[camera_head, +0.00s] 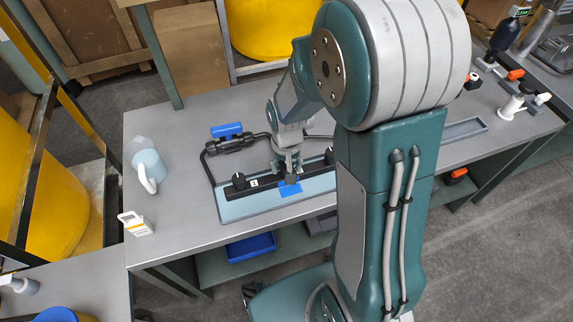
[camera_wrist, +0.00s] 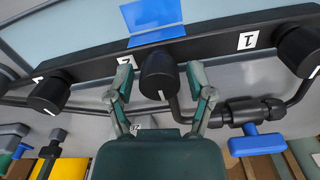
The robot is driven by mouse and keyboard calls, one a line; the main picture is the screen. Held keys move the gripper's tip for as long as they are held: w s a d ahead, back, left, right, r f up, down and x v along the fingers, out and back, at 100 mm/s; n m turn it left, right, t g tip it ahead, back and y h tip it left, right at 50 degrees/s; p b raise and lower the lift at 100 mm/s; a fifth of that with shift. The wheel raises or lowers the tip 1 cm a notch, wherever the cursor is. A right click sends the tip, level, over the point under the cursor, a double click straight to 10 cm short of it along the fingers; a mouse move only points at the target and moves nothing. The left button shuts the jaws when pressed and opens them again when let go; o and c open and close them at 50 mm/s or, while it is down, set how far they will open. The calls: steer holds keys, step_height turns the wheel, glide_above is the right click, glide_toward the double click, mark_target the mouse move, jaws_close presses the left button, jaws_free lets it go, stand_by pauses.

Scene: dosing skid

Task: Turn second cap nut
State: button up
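A black bar (camera_wrist: 217,46) carries three black cap nuts, each with a white mark. The middle cap nut (camera_wrist: 160,76) stands beside a white label that is partly hidden by a finger. The cap nut by label 1 (camera_wrist: 300,50) is at the right of the wrist view, and the third cap nut (camera_wrist: 48,93) is at the left. My gripper (camera_wrist: 160,80) is open, with one finger on each side of the middle cap nut and small gaps visible. In the head view my gripper (camera_head: 289,171) is over the middle of the bar and hides most of that nut.
A blue patch (camera_wrist: 152,17) lies beside the bar. A blue-handled valve (camera_head: 227,131) and black hose lie behind the bar.

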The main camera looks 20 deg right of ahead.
mark_target(286, 166)
stand_by(0.3)
step_height(286, 166, up, 12)
stand_by(0.5)
stand_by(0.3)
steer(key=s+r+n+t, duration=0.2)
steer(key=s+r+t, duration=0.3)
steer(key=s+r, duration=0.6)
steer(key=s, duration=0.2)
steer(key=shift+s+t, duration=0.3)
steer(key=shift+s, duration=0.1)
